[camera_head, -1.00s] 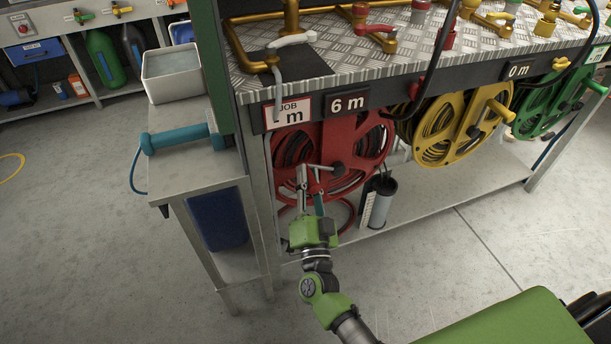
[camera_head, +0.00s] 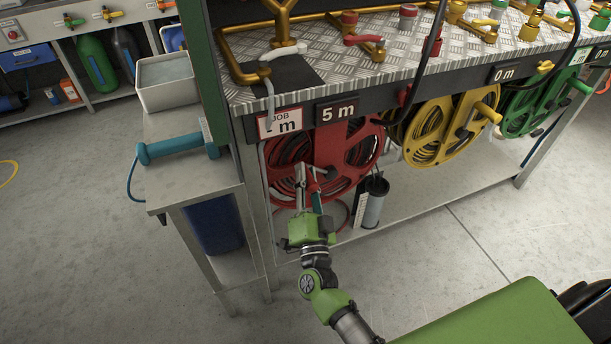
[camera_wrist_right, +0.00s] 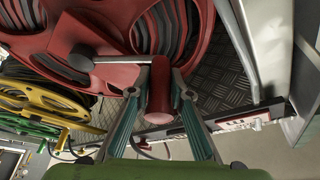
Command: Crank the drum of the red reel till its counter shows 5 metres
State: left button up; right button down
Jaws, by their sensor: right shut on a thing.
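The red reel (camera_head: 355,150) hangs under the steel bench at the left. Its counter (camera_head: 338,112) reads 5 m. My right gripper (camera_head: 309,184) is at the lower front of the drum. In the right wrist view, its two fingers (camera_wrist_right: 158,95) are shut on the red crank handle (camera_wrist_right: 160,88), one on each side. The crank's grey arm (camera_wrist_right: 122,60) runs from the handle to the dark hub at the left. A job card (camera_head: 280,122) hangs left of the counter; its number is partly hidden by a grey hose end. My left gripper is out of view.
The yellow reel (camera_head: 430,130) and green reel (camera_head: 528,108) hang to the right; the yellow counter (camera_head: 503,74) reads 0 m. A dark-topped cylinder (camera_head: 375,203) stands below the red reel. A side table (camera_head: 185,185) stands at the left. The floor in front is clear.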

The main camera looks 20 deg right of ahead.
jog(key=shift+d+r, duration=0.1)
jog(key=shift+r, duration=0.1)
jog(key=c, duration=1.8)
grip_release()
jog(key=shift+c, duration=0.2)
jog(key=shift+f, duration=0.1)
jog(key=shift+s+f, duration=0.15)
jog(key=shift+s, duration=0.1)
jog(key=v, duration=1.1)
jog(key=shift+s, duration=0.25)
jog(key=shift+w+a, duration=0.1)
jog(key=shift+a, duration=0.15)
